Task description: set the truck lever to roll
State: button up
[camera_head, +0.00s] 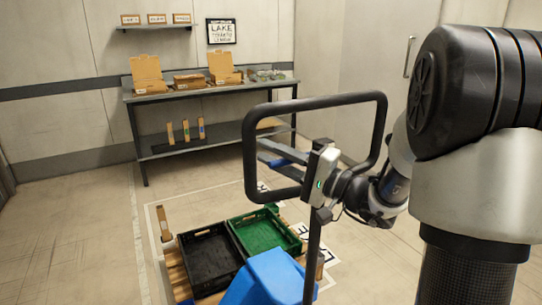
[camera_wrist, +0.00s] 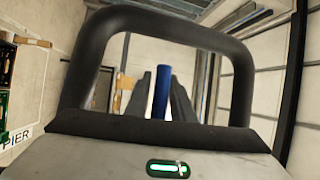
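The truck's tall black loop handle (camera_head: 250,150) stands in the middle of the head view and frames the wrist view (camera_wrist: 75,75). My gripper (camera_head: 268,153) reaches through the loop from the right, with its grey hand at the loop's plane. A blue lever (camera_wrist: 160,92) shows as a short upright bar between my two grey fingers (camera_wrist: 160,100) in the wrist view. A bit of blue (camera_head: 281,162) shows at the fingers in the head view. The fingers are apart with the lever between them; whether they press on it cannot be made out.
Below the handle lie a black crate (camera_head: 182,243) and a green crate (camera_head: 232,221) on a wooden pallet (camera_head: 176,272), with a blue truck body (camera_head: 262,278) in front. A workbench (camera_head: 205,91) with cardboard boxes stands at the back wall. The floor at left is clear.

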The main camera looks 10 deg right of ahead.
jog(key=shift+d, duration=0.1)
jog(key=v, duration=1.7)
jog(key=shift+s, duration=0.15)
